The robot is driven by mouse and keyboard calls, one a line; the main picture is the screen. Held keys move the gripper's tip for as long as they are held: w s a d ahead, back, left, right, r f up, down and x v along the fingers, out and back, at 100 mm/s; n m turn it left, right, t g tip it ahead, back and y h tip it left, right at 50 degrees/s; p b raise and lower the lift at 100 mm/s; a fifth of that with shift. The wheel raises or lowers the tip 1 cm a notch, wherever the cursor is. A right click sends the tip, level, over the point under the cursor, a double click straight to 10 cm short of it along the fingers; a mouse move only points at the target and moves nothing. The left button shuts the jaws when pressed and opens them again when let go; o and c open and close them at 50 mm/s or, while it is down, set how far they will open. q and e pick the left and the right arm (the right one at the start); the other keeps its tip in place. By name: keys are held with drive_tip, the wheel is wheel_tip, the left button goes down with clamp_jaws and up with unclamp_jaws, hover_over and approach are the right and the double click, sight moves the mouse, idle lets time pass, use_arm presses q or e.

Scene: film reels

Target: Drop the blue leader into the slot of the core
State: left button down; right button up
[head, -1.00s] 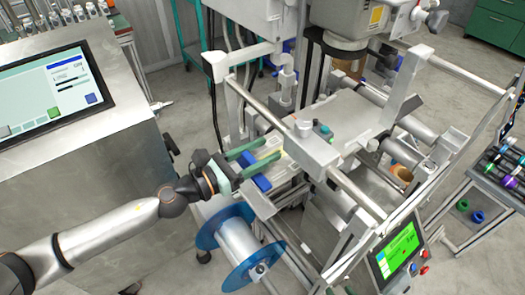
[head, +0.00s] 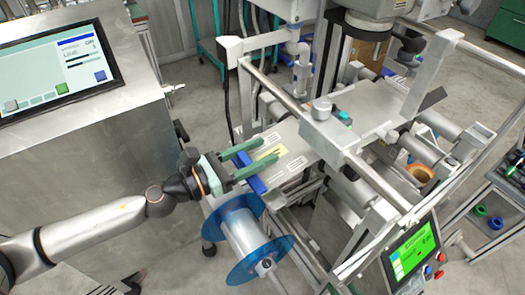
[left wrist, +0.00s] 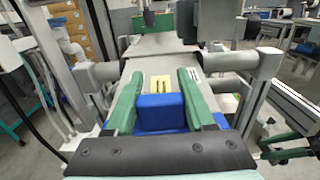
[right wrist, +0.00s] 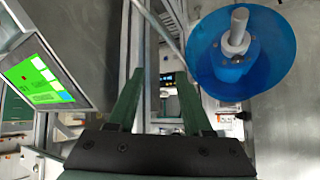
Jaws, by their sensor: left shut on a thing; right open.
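The blue leader (left wrist: 160,112) shows as a blue block between the fingers of my left gripper (left wrist: 160,72) in the left wrist view. The gripper is shut on it. In the head view my left gripper (head: 267,151) is over the near end of the machine's grey plate, and blue (head: 256,185) shows beneath its fingers. A reel with blue flanges (head: 277,262) and a pale core (head: 243,232) stands below and in front of the gripper. I cannot make out the core's slot. My right gripper (right wrist: 160,74) is open and empty, with the blue reel (right wrist: 270,60) at upper right.
A metal frame bar (head: 350,160) crosses over the plate. A console with a screen (head: 55,65) stands at left. A green-screen panel (head: 412,248) is at lower right.

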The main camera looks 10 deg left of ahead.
use_arm(q)
drive_tip(key=shift+s+a+f+b, duration=0.5)
drive_tip(key=shift+a+f+b, duration=0.05)
drive_tip(key=shift+b, duration=0.3)
drive_tip(key=shift+s+a+f+b, duration=0.25)
drive_tip(key=shift+s+a+b, duration=0.1)
drive_tip(key=shift+b, duration=0.3)
drive_tip(key=shift+s+a+f+b, duration=0.3)
drive_tip(key=shift+s+a+b, duration=0.05)
drive_tip(key=shift+b, duration=0.35)
drive_tip(key=shift+s+a+f+b, duration=0.25)
drive_tip(key=shift+s+b, duration=0.1)
drive_tip(key=shift+b, duration=0.3)
use_arm(e)
wheel_tip(320, 180, down, 5)
drive_tip(key=d, duration=0.1)
use_arm(q)
drive_tip(key=shift+r, duration=0.15)
drive_tip(key=shift+s+a+b, duration=0.15)
drive_tip(key=shift+a+b, duration=0.15)
drive_tip(key=shift+b, duration=0.15)
use_arm(e)
drive_tip(key=w+r+t, duration=0.2)
drive_tip(key=r, duration=0.1)
drive_tip(key=w+r, duration=0.1)
drive_tip(key=r, duration=0.1)
drive_tip(key=shift+w+t, duration=0.1)
drive_tip(key=shift+t, duration=0.3)
